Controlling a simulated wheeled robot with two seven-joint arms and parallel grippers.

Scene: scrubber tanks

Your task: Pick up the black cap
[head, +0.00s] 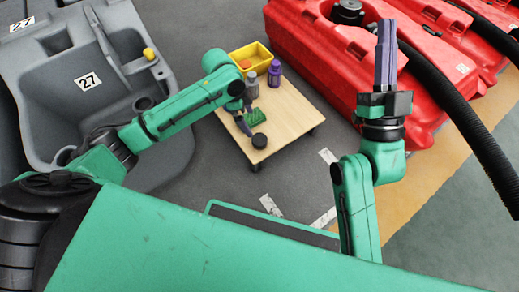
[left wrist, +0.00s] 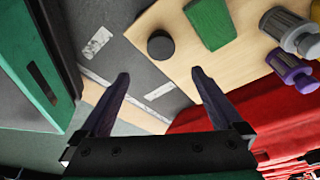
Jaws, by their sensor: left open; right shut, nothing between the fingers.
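A round black cap (head: 259,141) lies on the small wooden cart top (head: 284,123), near its front edge. In the left wrist view the cap (left wrist: 160,46) sits just beyond the fingertips and roughly centred between them. My left gripper (head: 245,127) is open and empty, above the cart beside the cap, apart from it. In the left wrist view its two dark fingers (left wrist: 160,75) are spread wide. My right gripper (head: 386,24) is shut and empty, pointing up in front of the red tank, away from the cap.
A green block (head: 256,117) lies close behind the cap. A purple bottle (head: 274,74), a grey bottle (head: 252,86) and a yellow bin (head: 262,53) stand farther back on the cart. A grey tank (head: 50,95) is at left, a red tank (head: 310,50) at right.

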